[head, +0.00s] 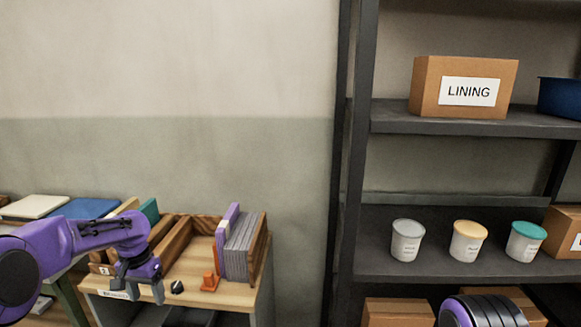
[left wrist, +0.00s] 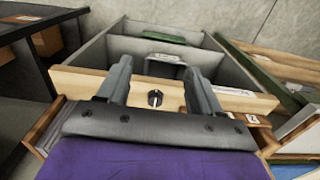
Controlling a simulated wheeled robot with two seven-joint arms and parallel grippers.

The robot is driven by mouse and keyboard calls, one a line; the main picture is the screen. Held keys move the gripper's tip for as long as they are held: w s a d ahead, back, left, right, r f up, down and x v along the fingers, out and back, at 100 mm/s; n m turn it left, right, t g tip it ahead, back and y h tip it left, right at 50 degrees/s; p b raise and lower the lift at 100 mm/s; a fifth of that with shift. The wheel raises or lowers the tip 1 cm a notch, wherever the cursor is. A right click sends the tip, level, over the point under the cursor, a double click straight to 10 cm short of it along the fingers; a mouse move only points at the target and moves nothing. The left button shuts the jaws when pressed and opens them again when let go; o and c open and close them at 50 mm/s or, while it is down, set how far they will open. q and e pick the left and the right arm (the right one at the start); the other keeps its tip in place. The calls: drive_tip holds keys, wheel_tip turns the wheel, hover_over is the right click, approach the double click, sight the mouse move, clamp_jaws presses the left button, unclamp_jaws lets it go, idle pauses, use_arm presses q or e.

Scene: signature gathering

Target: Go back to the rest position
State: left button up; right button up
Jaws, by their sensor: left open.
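My left gripper (head: 145,290) is at the lower left of the head view, at the front edge of a wooden-topped stand (head: 235,296). Its fingers are apart and empty. In the left wrist view, my left gripper (left wrist: 158,75) has its two grey fingers spread on either side of a black knob (left wrist: 155,98) without closing on it. The knob is on a wooden board (left wrist: 86,81). It also shows in the head view (head: 177,287), just right of the fingers. My right gripper is out of view.
Grey panels (head: 240,245) stand in a wooden rack beside a small orange piece (head: 210,281). A dark shelf unit (head: 365,170) on the right holds a LINING box (head: 462,87) and three lidded tubs (head: 407,241). Grey-walled compartments (left wrist: 120,48) lie beyond the board.

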use_arm(q)
drive_tip(key=w+d+f+n+t, duration=0.1)
drive_tip(key=w+d+n+t, duration=0.1)
drive_tip(key=w+t, duration=0.15)
drive_tip(key=s+d+f+n+t, duration=0.2)
drive_tip(key=s+f, duration=0.2)
drive_tip(key=f, duration=0.4)
drive_tip(key=s+d+f+n+t, duration=0.2)
drive_tip(key=s+f+n, duration=0.15)
drive_tip(key=f, duration=0.45)
drive_tip(key=s+f+g+y, duration=0.1)
drive_tip(key=s+f, duration=0.3)
drive_tip(key=s, duration=1.4)
drive_tip(key=s+f+g+y+b, duration=0.1)
drive_tip(key=s+f+g+y, duration=0.1)
drive_tip(key=s, duration=1.6)
wheel_tip(320, 180, down, 2)
drive_tip(key=shift+d+f+g, duration=0.25)
drive_tip(key=shift+d+g, duration=0.05)
drive_tip(key=shift+g, duration=0.25)
drive_tip(key=shift+n, duration=0.25)
